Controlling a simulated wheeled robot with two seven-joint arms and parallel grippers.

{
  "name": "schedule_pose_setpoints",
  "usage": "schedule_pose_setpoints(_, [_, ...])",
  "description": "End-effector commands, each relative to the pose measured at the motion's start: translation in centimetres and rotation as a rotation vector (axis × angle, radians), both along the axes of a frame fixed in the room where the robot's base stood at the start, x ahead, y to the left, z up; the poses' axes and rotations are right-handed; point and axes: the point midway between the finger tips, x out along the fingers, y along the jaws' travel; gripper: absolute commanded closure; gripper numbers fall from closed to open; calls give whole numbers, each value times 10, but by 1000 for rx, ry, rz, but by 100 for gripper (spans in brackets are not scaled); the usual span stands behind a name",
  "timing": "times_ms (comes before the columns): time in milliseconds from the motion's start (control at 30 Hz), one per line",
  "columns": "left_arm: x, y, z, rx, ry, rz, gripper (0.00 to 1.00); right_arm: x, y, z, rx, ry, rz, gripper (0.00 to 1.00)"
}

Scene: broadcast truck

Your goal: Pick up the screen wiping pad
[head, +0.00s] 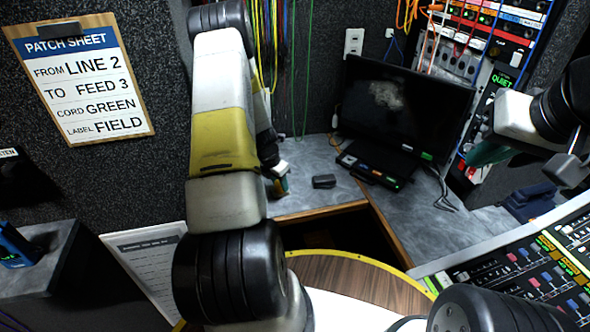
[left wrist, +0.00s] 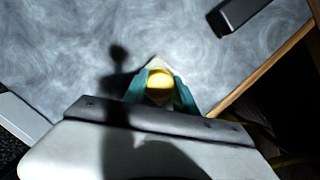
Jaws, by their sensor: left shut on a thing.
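My left gripper (head: 279,181) is low over the grey desktop at the back, mostly hidden by my left arm in the head view. In the left wrist view its teal fingers (left wrist: 161,92) are closed on a small yellow pad with a pale edge (left wrist: 160,81), which I take to be the screen wiping pad. Whether the pad touches the desktop is unclear. My right gripper (head: 488,153) is at the right, in front of the equipment rack; only part of its teal fingers shows, and its opening is hidden.
A dark grey block (head: 324,181) lies on the desktop, right of the left gripper. A black monitor (head: 402,108) with a pale smudge stands behind, with a small button panel (head: 370,170) before it. The desk has a wooden front edge (head: 320,210). A mixing console (head: 540,275) is at right.

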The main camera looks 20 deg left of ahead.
Motion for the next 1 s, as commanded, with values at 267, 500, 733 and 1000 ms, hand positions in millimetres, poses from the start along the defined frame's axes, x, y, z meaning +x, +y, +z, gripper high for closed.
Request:
schedule_pose_setpoints(267, [2, 0, 26, 2, -4, -2, 100, 0, 0, 0, 0, 0, 0, 100])
schedule_pose_setpoints(500, [1, 0, 74, 2, -4, -2, 100, 0, 0, 0, 0, 0, 0, 100])
schedule_pose_setpoints(733, [0, 0, 98, 0, -1, -1, 100, 0, 0, 0, 0, 0, 0, 100])
schedule_pose_setpoints(1000, [0, 0, 100, 0, 0, 1, 100, 0, 0, 0, 0, 0, 0, 100])
